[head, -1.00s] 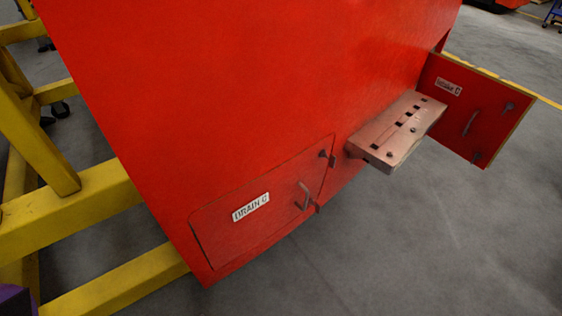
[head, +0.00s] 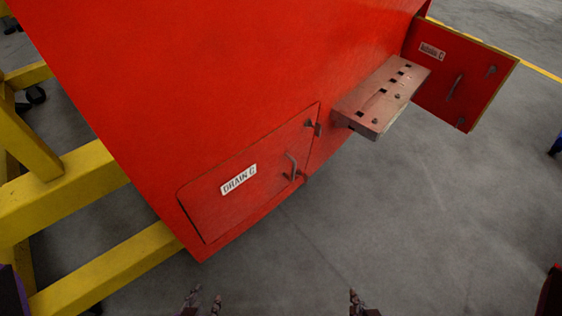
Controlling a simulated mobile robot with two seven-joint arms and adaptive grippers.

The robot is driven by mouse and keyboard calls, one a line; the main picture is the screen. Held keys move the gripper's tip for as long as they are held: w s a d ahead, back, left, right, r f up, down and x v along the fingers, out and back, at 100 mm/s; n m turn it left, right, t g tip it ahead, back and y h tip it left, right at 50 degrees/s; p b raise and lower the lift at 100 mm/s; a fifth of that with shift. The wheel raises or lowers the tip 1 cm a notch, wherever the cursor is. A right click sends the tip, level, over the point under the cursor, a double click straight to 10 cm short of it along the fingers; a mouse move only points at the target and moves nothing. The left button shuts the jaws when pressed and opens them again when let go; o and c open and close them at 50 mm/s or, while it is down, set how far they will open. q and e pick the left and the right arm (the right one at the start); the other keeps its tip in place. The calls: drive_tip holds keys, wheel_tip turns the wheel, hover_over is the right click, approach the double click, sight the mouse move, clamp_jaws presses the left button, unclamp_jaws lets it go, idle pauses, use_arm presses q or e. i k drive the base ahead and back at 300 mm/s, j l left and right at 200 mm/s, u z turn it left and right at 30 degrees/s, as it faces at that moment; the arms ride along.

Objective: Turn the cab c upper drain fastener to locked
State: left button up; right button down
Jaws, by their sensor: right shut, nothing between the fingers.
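The red drain hatch (head: 215,205) of cab C, labelled "DRAIN C" (head: 239,179), lies flush or nearly flush in the red nosecone. Its upper fastener (head: 309,123) is a small dark piece near the hatch's upper right corner; I cannot tell its exact turn. A bent grey handle (head: 291,166) sits below it, with another small dark fastener (head: 294,177) close by. My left gripper (head: 203,301) is at the bottom edge, its two fingers apart and nothing between them. My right gripper (head: 354,300) is at the bottom edge, shut and empty. Both are well away from the hatch.
A coupler-like metal block (head: 382,97) juts from the nosecone to the right of the hatch. A second red door (head: 462,75) stands open beyond it. Yellow stand beams (head: 60,195) lie at left. The grey floor (head: 400,220) in front is clear.

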sight(318, 128)
drive_tip(key=l+z, duration=0.4)
drive_tip(key=l, duration=1.35)
drive_tip(key=i, duration=0.05)
